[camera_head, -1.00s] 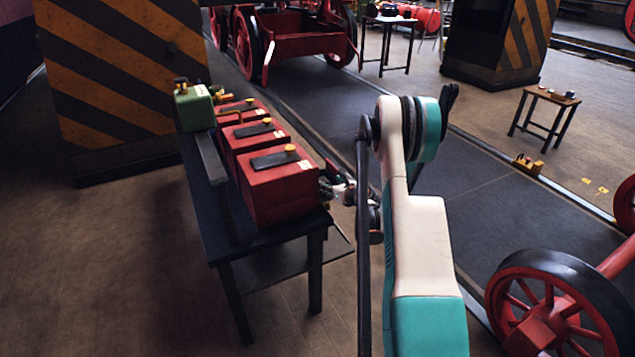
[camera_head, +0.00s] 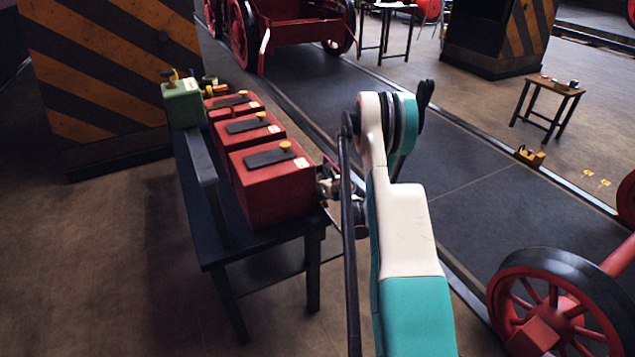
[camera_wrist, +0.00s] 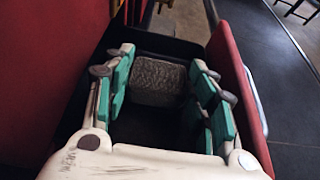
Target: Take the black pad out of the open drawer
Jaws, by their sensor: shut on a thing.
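In the wrist view my gripper (camera_wrist: 162,64) reaches into the open drawer (camera_wrist: 236,82), which has a dark inside and a red front panel at the right. A dark grey, rough-textured block, which I take as the black pad (camera_wrist: 158,84), sits between its two teal-padded fingers. The gripper is shut on it, though the exact contact is hard to see. In the head view my gripper (camera_head: 327,185) is at the right side of the nearest red box (camera_head: 270,188); the pad is hidden there.
Several red boxes with dark plates and yellow knobs stand in a row on a dark bench (camera_head: 262,243), with a green box (camera_head: 183,104) at the far end. A red wheel (camera_head: 548,310) stands at the lower right. The floor right of the bench is fairly open.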

